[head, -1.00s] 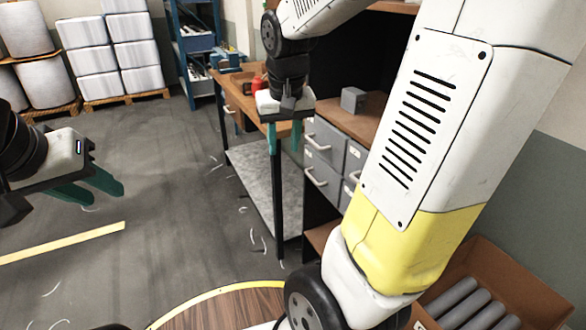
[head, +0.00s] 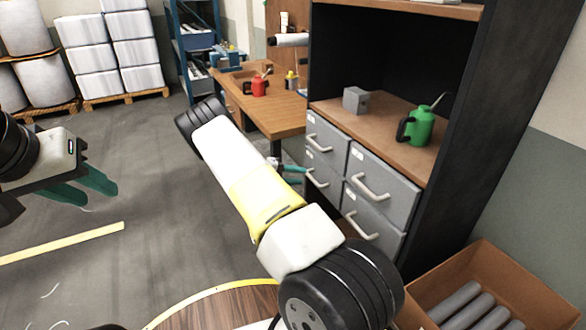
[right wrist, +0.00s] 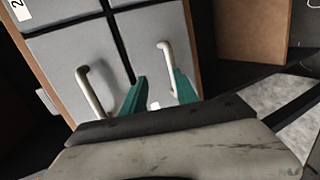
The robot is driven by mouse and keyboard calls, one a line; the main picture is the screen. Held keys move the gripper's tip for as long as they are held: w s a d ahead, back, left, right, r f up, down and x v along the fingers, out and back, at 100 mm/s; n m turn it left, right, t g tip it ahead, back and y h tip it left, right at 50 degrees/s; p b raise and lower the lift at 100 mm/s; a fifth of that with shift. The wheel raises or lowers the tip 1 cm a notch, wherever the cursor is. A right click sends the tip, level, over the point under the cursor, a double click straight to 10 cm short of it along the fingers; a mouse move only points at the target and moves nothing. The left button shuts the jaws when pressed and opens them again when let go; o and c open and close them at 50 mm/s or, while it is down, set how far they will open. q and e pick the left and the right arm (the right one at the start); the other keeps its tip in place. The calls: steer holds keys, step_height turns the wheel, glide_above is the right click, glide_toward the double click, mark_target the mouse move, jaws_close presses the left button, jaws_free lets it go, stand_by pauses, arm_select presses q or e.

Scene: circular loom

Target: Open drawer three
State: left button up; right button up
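The grey drawer block has two columns of drawers with pale bar handles. The lower left drawer (head: 320,163), its number too small to read, appears closed, with its handle (head: 317,178) level with my right gripper (head: 301,174). In the right wrist view, my right gripper (right wrist: 160,82) is open, and the right-hand handle (right wrist: 166,58) shows at its fingertips, close to the right finger. I cannot tell whether they touch. A label reading 2 (right wrist: 20,8) is on another drawer there. My left gripper (head: 100,185) is open and empty over the floor at the left.
A grey block (head: 355,99) and a green oil can (head: 420,125) stand on the cabinet top. A workbench (head: 285,118) with a red can (head: 258,87) adjoins at left. A cardboard box of grey rolls (head: 530,285) is at the lower right.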

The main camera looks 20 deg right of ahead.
mark_target(312, 177)
steer(key=shift+n+t+h, duration=0.6)
steer(key=shift+t+h, duration=0.1)
steer(key=shift+t, duration=0.1)
steer(key=d+f, duration=0.1)
steer(key=d, duration=0.1)
steer(key=w+d+f, duration=0.1)
steer(key=d+f, duration=0.1)
steer(key=d, duration=0.1)
steer(key=w+d+f, duration=0.1)
steer(key=d+f, duration=0.1)
steer(key=shift+d+f, duration=0.1)
steer(key=shift+d, duration=0.1)
steer(key=shift+c, duration=0.3)
jaws_close()
steer(key=shift+a, duration=0.1)
stand_by(0.3)
